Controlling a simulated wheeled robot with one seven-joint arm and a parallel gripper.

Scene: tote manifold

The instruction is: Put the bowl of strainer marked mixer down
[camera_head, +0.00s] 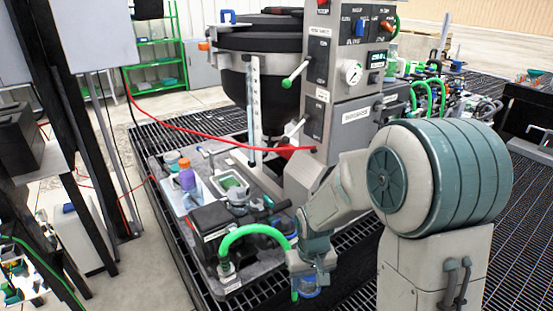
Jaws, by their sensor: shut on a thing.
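My gripper (308,272) points down at the front edge of the grey equipment board (257,274). It is shut on a small blue, see-through bowl (309,292), which looks like the strainer bowl. The bowl hangs below the fingers, and the gripper and wrist hide much of it. A bit of green shows just left of it. I cannot read any mixer mark on it. A black pump-like unit with a green hose (252,230) is close to the left of my gripper.
A large black mixing tank (262,75) and a grey control column (345,90) stand behind. A red hose (215,139) crosses in front of them. Bottles (187,178) and a small green-rimmed tray (232,184) occupy the board. Dark floor grating (520,215) lies open at the right.

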